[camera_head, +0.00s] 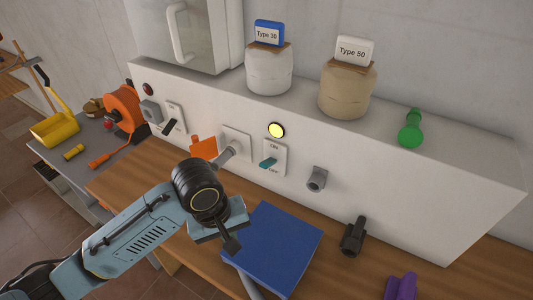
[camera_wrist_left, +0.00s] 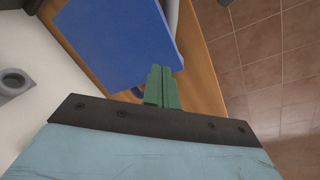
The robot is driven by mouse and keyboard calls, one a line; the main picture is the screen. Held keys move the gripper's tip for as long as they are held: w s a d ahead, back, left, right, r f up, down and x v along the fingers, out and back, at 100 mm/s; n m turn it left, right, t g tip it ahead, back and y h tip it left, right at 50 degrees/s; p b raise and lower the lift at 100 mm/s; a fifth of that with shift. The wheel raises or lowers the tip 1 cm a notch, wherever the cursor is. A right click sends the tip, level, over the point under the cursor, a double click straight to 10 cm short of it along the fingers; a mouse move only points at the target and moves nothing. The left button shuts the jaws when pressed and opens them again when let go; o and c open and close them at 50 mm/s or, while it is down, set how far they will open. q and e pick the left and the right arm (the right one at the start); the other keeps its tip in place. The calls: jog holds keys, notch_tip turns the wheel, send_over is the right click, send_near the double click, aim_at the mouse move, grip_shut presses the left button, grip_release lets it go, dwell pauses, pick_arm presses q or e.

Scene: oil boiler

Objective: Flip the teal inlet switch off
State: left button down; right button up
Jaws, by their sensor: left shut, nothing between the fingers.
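The teal switch (camera_head: 268,163) sits on a white plate marked ON above and OFF below, on the front of the white boiler housing (camera_head: 430,195). Its lever sticks out from the plate; I cannot tell its setting for sure. A round yellow light (camera_head: 276,130) is just above it. My right gripper is not in view.
The blue box (camera_head: 282,247) lies on the wooden bench. An orange part (camera_head: 203,147) and a grey pipe fitting (camera_head: 231,152) are left of the switch; a grey outlet (camera_head: 316,179) is to its right. A black fitting (camera_head: 353,237) and purple object (camera_head: 401,287) stand farther right.

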pick_arm(q)
jog(key=s+a+f+m+t+y+b, duration=0.1)
jog(key=s+a+f+m+t, duration=0.3)
jog(key=s+a+f, duration=0.75)
jog(key=s+a+f+m+g+y+b, duration=0.15)
jog(key=s+f, duration=0.25)
jog(key=f, duration=0.9)
jog(key=s+a+f+g+h+b, duration=0.1)
jog(key=s+f+b, duration=0.25)
jog(key=f, duration=1.05)
jog(key=s+a+f+g+b, duration=0.1)
jog(key=s+a+f+b, duration=0.1)
jog(key=s+f, duration=1.2)
jog(key=shift+s+a+f+y+b, duration=0.4)
jog(key=shift+s+b, duration=0.1)
jog(key=shift+b, duration=0.3)
jog(key=shift+m, duration=0.35)
